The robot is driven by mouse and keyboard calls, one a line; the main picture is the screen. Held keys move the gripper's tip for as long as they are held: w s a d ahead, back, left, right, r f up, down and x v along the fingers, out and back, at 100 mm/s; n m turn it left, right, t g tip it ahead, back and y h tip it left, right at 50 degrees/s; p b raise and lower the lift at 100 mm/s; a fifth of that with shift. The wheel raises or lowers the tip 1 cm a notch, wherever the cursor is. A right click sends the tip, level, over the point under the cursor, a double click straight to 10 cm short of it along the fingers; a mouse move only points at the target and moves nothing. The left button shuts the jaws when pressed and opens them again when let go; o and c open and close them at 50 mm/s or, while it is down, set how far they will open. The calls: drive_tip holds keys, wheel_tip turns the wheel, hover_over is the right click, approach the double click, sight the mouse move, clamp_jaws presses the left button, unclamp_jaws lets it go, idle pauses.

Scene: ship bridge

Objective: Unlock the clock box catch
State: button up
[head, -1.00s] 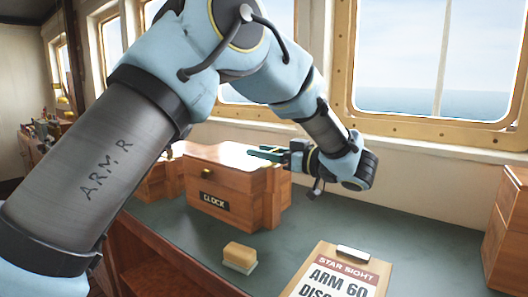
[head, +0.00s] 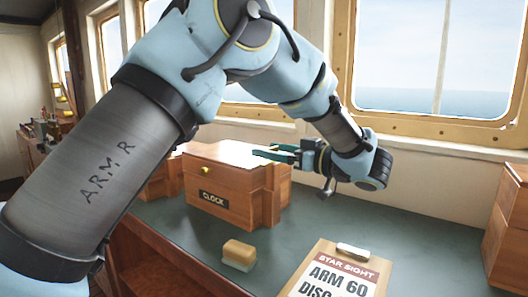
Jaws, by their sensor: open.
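The clock box (head: 235,187) is a reddish wooden box with a closed lid and a black "CLOCK" plate (head: 214,199) on its front. A small brass knob (head: 205,170), which may be the catch, sits on the front near the upper left. My gripper (head: 262,151) is open, with dark green fingers pointing left. In the picture it overlaps the right end of the lid; I cannot tell whether it touches the box. Nothing shows between the fingers. The brass knob is clear of my gripper.
A yellow sponge-like block (head: 239,254) lies in front of the box. A clipboard (head: 340,271) lies to its right on the green counter (head: 420,235). Another wooden box (head: 503,235) stands at the right edge. Windows line the back wall. Counter between clipboard and wall is clear.

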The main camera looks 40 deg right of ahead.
drive_tip(key=b+v, duration=0.1)
drive_tip(key=v, duration=0.7)
